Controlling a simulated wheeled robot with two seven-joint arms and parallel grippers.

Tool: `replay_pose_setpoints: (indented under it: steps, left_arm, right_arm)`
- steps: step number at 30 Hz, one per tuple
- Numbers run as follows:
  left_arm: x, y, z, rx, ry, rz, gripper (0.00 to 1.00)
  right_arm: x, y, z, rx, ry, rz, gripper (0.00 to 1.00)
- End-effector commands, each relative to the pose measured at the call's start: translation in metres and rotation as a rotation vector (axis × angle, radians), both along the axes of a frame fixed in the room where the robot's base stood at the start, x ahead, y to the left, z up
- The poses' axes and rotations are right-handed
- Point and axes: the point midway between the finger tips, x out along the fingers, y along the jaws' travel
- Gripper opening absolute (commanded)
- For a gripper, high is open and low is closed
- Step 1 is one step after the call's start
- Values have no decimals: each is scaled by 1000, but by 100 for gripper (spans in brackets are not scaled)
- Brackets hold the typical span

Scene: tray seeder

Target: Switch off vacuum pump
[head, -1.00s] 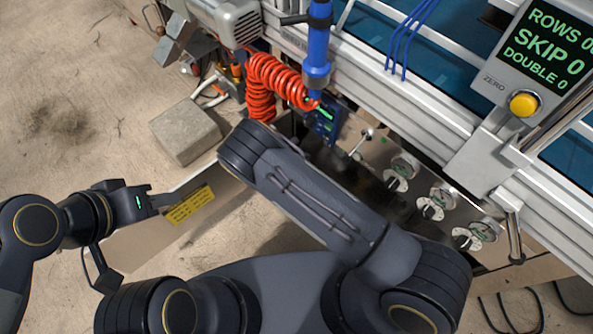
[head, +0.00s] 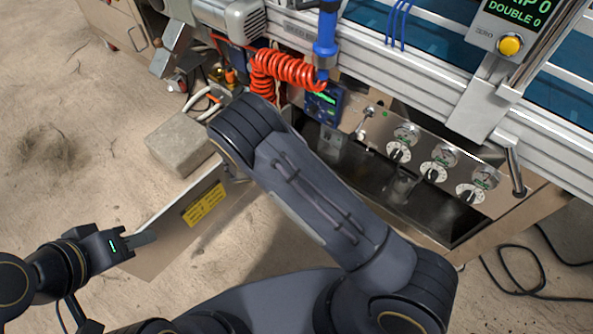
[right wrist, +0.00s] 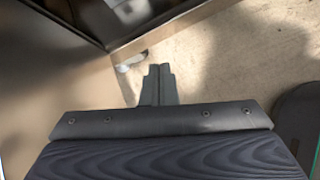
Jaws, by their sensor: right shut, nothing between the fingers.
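The control panel (head: 420,160) on the machine carries a small metal toggle lever (head: 366,122) at its left, beside several dials. A grey ribbed motor housing (head: 232,16), possibly the pump, is at upper left. My left gripper (head: 146,239) is by the left edge of an open metal door (head: 165,233) with a yellow label; whether its fingers grip the edge is unclear. My right gripper (right wrist: 158,70) is shut and empty in the right wrist view, near a brown cabinet edge and a small pale metal piece (right wrist: 130,65). My dark arm hides it in the head view.
An open steel compartment (head: 400,190) lies under the panel. An orange coiled hose (head: 285,68) hangs beside a blue cylinder (head: 326,40). A concrete block (head: 180,142) stands on the floor behind the door. Black cable (head: 520,275) lies at right. The left floor is mostly clear.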

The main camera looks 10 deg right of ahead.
Motion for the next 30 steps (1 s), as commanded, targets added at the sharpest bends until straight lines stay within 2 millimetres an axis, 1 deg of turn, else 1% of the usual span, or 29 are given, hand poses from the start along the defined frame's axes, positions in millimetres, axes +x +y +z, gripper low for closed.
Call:
replay_pose_setpoints:
  steps: [1, 9, 15, 18, 23, 30]
  left_arm:
    - [0, 0, -4, 0, 0, 0, 36]
    - [0, 0, -13, 0, 0, 0, 36]
    - [0, 0, -19, 0, 0, 0, 36]
    - [0, 0, -22, 0, 0, 0, 36]
    - [0, 0, -23, 0, 0, 0, 36]
    - [0, 0, -23, 0, 0, 0, 36]
  right_arm:
    - [-1, -6, 8, 37, -9, -55, 0]
    - [-15, -31, 48, 218, -51, -319, 0]
    - [-28, -46, 75, 336, -76, -489, 0]
    - [-34, -51, 84, 379, -85, -548, 0]
    - [-40, -56, 94, 419, -94, -605, 0]
    - [-42, -57, 96, 431, -96, -621, 0]
